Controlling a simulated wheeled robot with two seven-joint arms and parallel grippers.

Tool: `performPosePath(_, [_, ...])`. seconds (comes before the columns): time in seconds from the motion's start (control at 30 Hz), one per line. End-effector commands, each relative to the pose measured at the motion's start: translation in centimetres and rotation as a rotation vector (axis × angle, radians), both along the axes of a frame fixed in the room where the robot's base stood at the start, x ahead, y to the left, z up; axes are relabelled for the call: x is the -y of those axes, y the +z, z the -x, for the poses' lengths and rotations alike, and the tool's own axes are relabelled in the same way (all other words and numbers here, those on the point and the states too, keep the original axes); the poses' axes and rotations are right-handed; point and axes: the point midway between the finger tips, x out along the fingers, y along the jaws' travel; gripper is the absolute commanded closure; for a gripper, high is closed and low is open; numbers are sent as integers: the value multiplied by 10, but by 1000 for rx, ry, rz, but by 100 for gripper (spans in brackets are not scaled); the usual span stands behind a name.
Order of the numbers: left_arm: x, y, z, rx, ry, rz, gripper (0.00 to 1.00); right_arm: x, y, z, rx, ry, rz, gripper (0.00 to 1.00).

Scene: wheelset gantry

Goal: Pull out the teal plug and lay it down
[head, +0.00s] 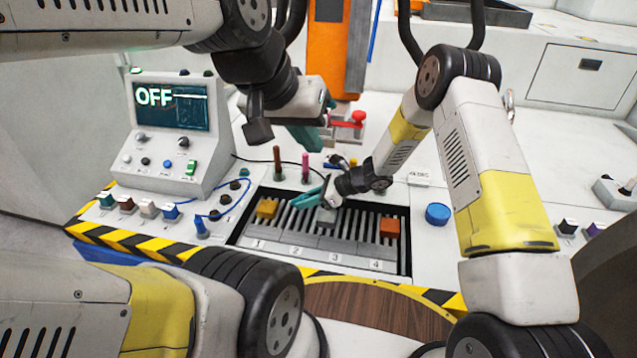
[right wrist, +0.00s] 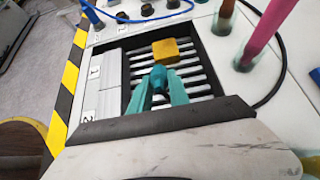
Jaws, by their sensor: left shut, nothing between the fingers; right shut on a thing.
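My right gripper (head: 308,199) is over the slotted tray (head: 318,262), its teal fingers pointing left toward the yellow block (head: 267,208). In the right wrist view its fingertips close on a small teal piece (right wrist: 158,76), which looks like the teal plug. The piece is close to the yellow block (right wrist: 166,52); whether it touches the tray bars cannot be told. In the head view the piece hardly stands out from the teal fingers. My left gripper (head: 310,137) is shut and empty, higher up behind the tray, near a red-topped part (head: 358,118).
A grey block (head: 326,217) and an orange block (head: 390,227) sit in the numbered tray. Brown and pink rods (head: 305,167) stand behind it. A console (head: 165,135) reading OFF is at left, with coloured blocks and a blue cable (head: 225,208) before it. A blue knob (head: 437,214) is right.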

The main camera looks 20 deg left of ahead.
Motion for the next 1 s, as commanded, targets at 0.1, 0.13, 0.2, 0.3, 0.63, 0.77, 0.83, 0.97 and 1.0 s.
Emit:
performPosePath(0.1, [0, 0, 0, 0, 0, 0, 100, -2, 0, 1, 0, 14, 0, 100])
performPosePath(0.13, [0, 0, 0, 0, 0, 0, 100, -2, 0, 1, 0, 14, 0, 100])
performPosePath(0.2, [0, 0, 0, 0, 0, 0, 100, -2, 0, 1, 0, 14, 0, 100])
performPosePath(0.3, [0, 0, 0, 0, 0, 0, 100, -2, 0, 1, 0, 14, 0, 100])
performPosePath(0.63, [0, 0, 0, 0, 0, 0, 100, 2, -6, 1, -1, 13, -5, 100])
performPosePath(0.77, [0, 0, 0, 0, 0, 0, 100, 2, -17, 1, -1, 13, -4, 100])
performPosePath(0.83, [0, 0, 0, 0, 0, 0, 100, 3, -22, 1, -1, 13, -4, 100])
performPosePath(0.97, [0, 0, 0, 0, 0, 0, 100, 2, -33, 1, -2, 12, -4, 100])
performPosePath(1.0, [0, 0, 0, 0, 0, 0, 100, 2, -36, 0, 0, 12, -5, 100])
